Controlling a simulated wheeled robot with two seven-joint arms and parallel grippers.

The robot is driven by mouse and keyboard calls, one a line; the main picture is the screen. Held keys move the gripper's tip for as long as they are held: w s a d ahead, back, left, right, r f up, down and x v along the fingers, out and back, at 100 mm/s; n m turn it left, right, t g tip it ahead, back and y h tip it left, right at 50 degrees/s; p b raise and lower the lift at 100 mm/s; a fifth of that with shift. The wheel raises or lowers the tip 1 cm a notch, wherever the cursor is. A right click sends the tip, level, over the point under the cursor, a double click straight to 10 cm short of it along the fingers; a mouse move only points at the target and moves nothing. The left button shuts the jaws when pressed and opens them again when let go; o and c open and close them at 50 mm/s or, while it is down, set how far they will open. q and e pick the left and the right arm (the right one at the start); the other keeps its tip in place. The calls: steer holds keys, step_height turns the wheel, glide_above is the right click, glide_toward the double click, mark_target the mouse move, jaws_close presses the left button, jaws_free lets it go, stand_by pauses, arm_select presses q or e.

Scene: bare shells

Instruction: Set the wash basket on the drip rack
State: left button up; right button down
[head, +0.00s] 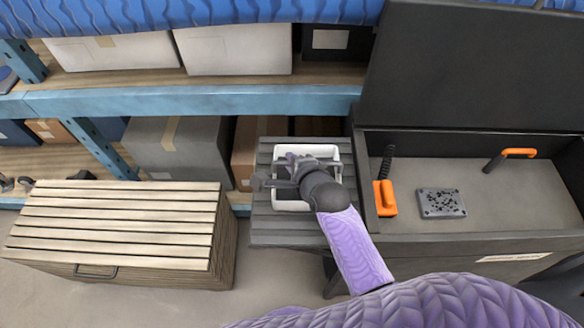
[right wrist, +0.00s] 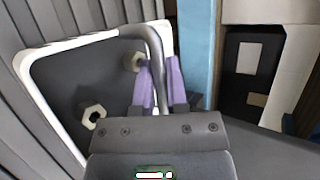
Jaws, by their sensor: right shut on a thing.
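The wash basket (head: 334,154) is a white-rimmed bin with a dark inside and a grey bar handle. In the right wrist view its white rim (right wrist: 75,43) and the handle (right wrist: 156,48) show, with two pale hex nuts (right wrist: 94,114) inside. My right gripper (head: 284,178) is shut on the handle; its purple fingertips (right wrist: 158,88) sit around the bar. The basket is over the grey slatted drip rack (head: 285,238), within its outline. I cannot tell whether its bottom touches the slats. My gripper and forearm hide part of the basket. My left gripper is not in view.
Right of the rack is a grey wash tank (head: 420,245) with a raised lid (head: 470,65), holding an orange-handled brush (head: 385,198) and a grey block (head: 441,203). A slatted wooden chest (head: 115,225) stands left. Blue shelving (head: 190,102) with boxes is behind.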

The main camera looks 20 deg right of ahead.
steer(key=shift+f, duration=0.35)
steer(key=shift+r, duration=0.1)
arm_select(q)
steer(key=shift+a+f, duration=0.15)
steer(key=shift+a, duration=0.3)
arm_select(e)
steer(key=c, duration=0.7)
jaws_free()
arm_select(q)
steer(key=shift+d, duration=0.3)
arm_select(e)
steer(key=shift+o, duration=0.2)
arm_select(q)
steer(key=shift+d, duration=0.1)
arm_select(e)
steer(key=shift+s+r+p, duration=0.25)
steer(key=shift+p, duration=0.05)
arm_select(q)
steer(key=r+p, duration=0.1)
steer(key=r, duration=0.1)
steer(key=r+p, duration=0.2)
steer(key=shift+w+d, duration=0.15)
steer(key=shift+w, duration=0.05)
arm_select(e)
steer(key=v, duration=1.1)
steer(key=shift+s, duration=0.15)
